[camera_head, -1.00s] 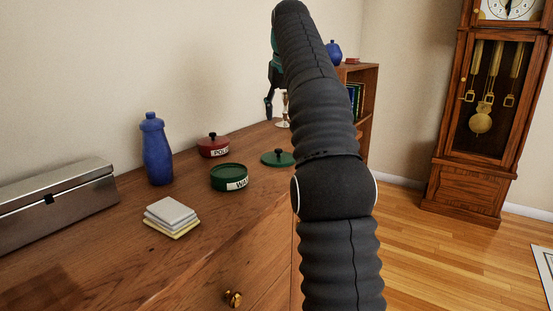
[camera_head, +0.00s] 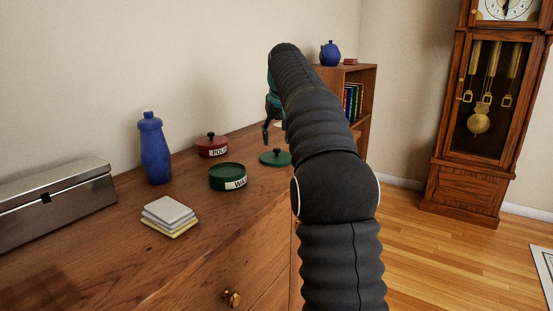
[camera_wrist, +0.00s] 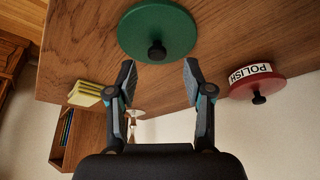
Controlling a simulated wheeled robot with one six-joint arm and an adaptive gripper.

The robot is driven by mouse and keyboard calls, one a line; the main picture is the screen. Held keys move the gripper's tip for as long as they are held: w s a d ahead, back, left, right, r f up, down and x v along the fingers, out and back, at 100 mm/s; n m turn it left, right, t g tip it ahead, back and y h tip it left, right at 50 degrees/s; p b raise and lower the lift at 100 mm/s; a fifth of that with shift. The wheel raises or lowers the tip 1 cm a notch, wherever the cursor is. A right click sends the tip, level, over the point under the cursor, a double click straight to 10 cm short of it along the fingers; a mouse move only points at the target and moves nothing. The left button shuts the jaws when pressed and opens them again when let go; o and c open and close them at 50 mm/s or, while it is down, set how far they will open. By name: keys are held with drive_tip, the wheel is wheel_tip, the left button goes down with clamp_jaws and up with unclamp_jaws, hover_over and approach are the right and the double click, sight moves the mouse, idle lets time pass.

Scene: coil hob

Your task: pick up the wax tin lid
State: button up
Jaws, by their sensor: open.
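The wax tin lid (camera_head: 275,158) is a flat green disc with a black knob, lying on the wooden dresser top beside the open green wax tin (camera_head: 227,177). In the wrist view the lid (camera_wrist: 157,30) lies just beyond my fingertips, its knob roughly centred between them. My gripper (camera_wrist: 159,72) is open and empty, apart from the lid. In the head view my gripper (camera_head: 266,133) shows only in part above the lid, the rest hidden behind my arm.
The red polish tin (camera_head: 211,145) with its black-knobbed lid stands behind the wax tin. A blue bottle (camera_head: 155,148), stacked cloths (camera_head: 170,215) and a metal box (camera_head: 55,203) are to the left. A brass candlestick (camera_wrist: 133,115) shows beyond my fingers in the wrist view.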

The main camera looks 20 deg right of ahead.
sight(277, 149)
drive_tip(key=x, duration=0.4)
drive_tip(key=shift+d+b, duration=0.2)
drive_tip(key=shift+b, duration=0.15)
clamp_jaws()
